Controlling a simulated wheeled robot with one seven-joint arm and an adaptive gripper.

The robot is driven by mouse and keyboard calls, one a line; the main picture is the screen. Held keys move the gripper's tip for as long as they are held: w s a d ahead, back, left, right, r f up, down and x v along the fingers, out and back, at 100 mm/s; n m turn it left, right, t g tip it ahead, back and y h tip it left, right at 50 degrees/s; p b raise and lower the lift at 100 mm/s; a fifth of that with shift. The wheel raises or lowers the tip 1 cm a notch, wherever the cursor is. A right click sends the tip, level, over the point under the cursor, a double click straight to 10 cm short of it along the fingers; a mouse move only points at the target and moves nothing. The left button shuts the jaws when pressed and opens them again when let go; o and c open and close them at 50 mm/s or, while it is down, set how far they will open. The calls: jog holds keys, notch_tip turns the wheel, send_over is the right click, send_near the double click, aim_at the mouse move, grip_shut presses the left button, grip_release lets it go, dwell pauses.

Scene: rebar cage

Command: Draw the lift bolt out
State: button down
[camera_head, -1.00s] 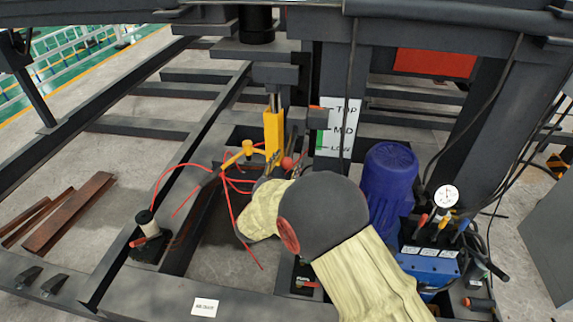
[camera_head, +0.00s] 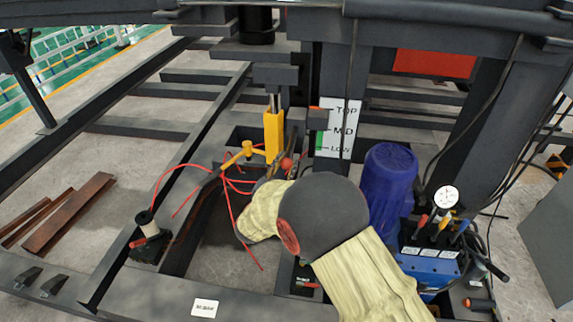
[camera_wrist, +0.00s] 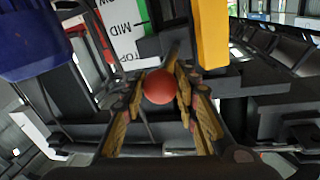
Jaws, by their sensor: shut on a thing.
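A red ball knob (camera_wrist: 159,87) sits between the two fingers of my gripper (camera_wrist: 160,95) in the wrist view. The fingers are closed about it, with a dark lever or rod behind it. The red knob also shows in the head view (camera_head: 287,163), beside the foot of a yellow upright post (camera_head: 274,135). A yellow horizontal piece (camera_head: 243,152) stands to the left of the post. My arm hides most of my gripper in the head view. I cannot tell which part is the lift bolt, or whether it is seated.
A white TOP/MID/LOW scale (camera_head: 345,128) stands right of the post. A blue motor (camera_head: 389,185) and a pump with a gauge (camera_head: 446,197) stand close to my arm on the right. Dark steel beams surround the spot.

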jog(key=v, duration=0.3)
jog(key=p+v, duration=0.1)
jog(key=shift+s+d+r, duration=0.1)
jog(key=shift+s+d, duration=0.2)
jog(key=shift+s, duration=0.2)
jog(key=c, duration=1.8)
grip_release()
jog(key=shift+o, duration=1.1)
jog(key=shift+s, duration=0.15)
jog(key=shift+o, duration=1)
jog(key=v, duration=1.2)
